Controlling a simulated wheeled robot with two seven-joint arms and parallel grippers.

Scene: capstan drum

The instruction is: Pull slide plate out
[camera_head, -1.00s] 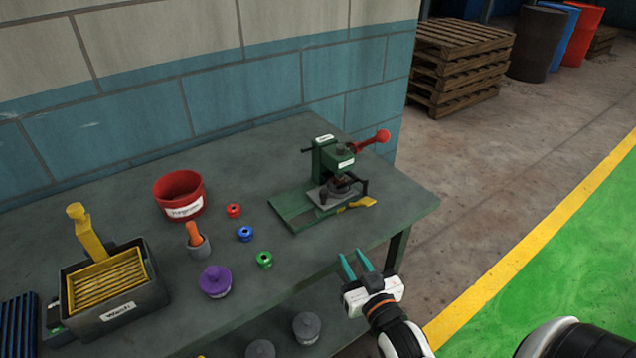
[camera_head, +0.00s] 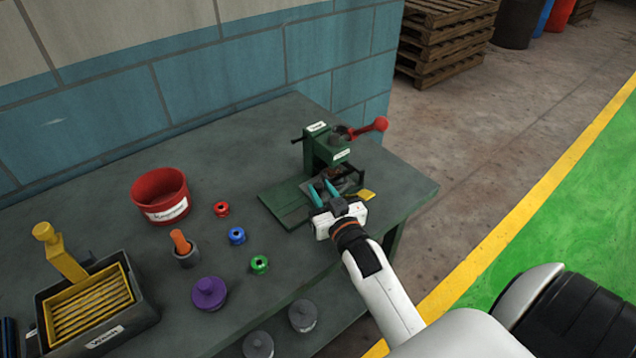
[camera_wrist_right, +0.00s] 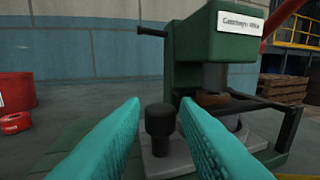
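The green press (camera_head: 326,150) stands near the right end of the grey table, with a red ball-ended lever (camera_head: 375,125). Its grey slide plate (camera_wrist_right: 166,160) shows in the right wrist view, with a dark knob (camera_wrist_right: 160,122) standing upright on it. My right gripper (camera_head: 322,187) is at the front of the press. Its two teal fingers are open, one on each side of the knob in the wrist view (camera_wrist_right: 160,115), with gaps visible. In the head view the gripper hides most of the plate and the knob. My left gripper is not in view.
A yellow tab (camera_head: 367,195) sticks out beside the press. Red, blue and green small spools (camera_head: 237,236), a purple lidded pot (camera_head: 209,293), a red bucket (camera_head: 161,194) and a box with yellow rods (camera_head: 95,305) stand to the left.

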